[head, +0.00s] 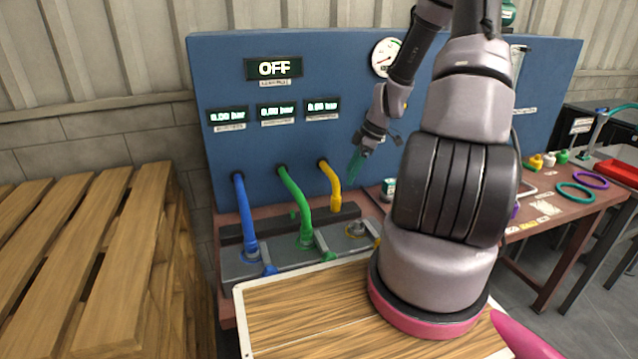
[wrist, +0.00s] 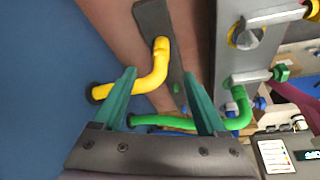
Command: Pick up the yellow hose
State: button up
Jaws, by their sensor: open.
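The yellow hose (head: 331,184) hangs from a port on the blue panel in the head view, its lower end free and standing apart from the yellow-ringed socket (head: 356,230). In the wrist view the yellow hose (wrist: 151,82) bends between my two teal fingers, its end at the dark strip. My gripper (head: 356,165) is open and empty, to the right of the hose in the head view. In the wrist view my gripper (wrist: 160,88) has a finger on each side of part of the hose; I cannot tell the depth between them.
The green hose (head: 299,205) and blue hose (head: 243,217) run down to the grey manifold (head: 285,266) left of the yellow hose. The blue panel (head: 225,80) stands behind. A pallet stack (head: 95,240) is at the left. A bench (head: 565,215) with rings is at the right.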

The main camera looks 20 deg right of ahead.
aim_at(337, 196)
jog(key=x, duration=0.5)
jog(key=shift+a, duration=0.1)
jog(key=shift+x, duration=2.9)
jog(key=shift+s, duration=0.1)
grip_shut()
